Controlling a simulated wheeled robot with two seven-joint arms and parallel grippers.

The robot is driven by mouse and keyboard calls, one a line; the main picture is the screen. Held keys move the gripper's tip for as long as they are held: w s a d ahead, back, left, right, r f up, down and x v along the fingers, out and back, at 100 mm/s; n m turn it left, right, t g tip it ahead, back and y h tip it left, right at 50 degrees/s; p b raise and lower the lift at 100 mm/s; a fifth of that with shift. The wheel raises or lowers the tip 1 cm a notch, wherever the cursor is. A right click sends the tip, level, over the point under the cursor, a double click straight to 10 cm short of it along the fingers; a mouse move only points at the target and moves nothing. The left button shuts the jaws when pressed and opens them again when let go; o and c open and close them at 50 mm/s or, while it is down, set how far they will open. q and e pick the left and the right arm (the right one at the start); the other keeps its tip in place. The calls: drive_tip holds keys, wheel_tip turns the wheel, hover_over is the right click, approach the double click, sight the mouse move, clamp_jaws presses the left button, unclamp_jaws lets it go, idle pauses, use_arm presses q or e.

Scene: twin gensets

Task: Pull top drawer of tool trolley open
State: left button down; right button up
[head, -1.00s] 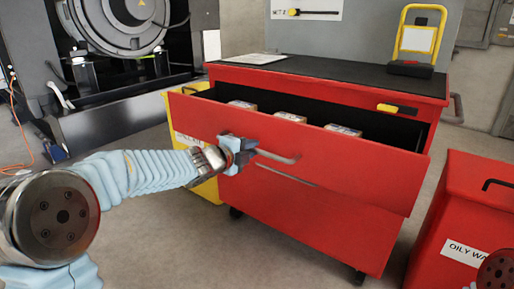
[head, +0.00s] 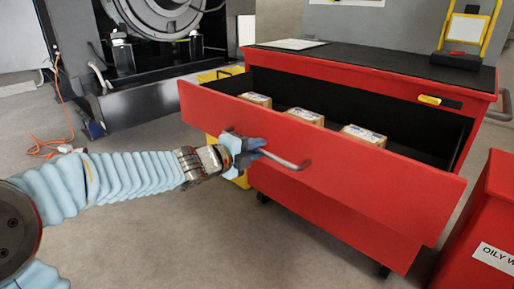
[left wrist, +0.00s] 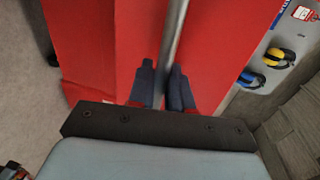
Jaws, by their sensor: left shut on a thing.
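The red tool trolley (head: 300,209) stands in the middle of the head view. Its top drawer (head: 330,170) is pulled well out, with several small boxes (head: 305,116) inside. My left gripper (head: 256,148) is shut on the left part of the grey bar handle (head: 287,160) on the drawer front. In the left wrist view the fingers (left wrist: 161,88) lie on both sides of the handle bar (left wrist: 172,45), against the red drawer front. The right gripper is not in view.
A red bin labelled "OILY W" (head: 492,235) stands close by at the right. A yellow container (head: 222,78) is partly hidden behind the drawer. An orange cable (head: 62,115) lies on the floor at the left. The floor in front of the trolley is clear.

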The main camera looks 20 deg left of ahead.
use_arm(q)
drive_tip(key=shift+d+f, duration=0.1)
drive_tip(key=c, duration=1.2)
unclamp_jaws()
drive_tip(key=shift+s, duration=0.2)
drive_tip(key=p+v, duration=0.5)
drive_tip(key=v, duration=0.8)
drive_tip(key=shift+s, duration=0.15)
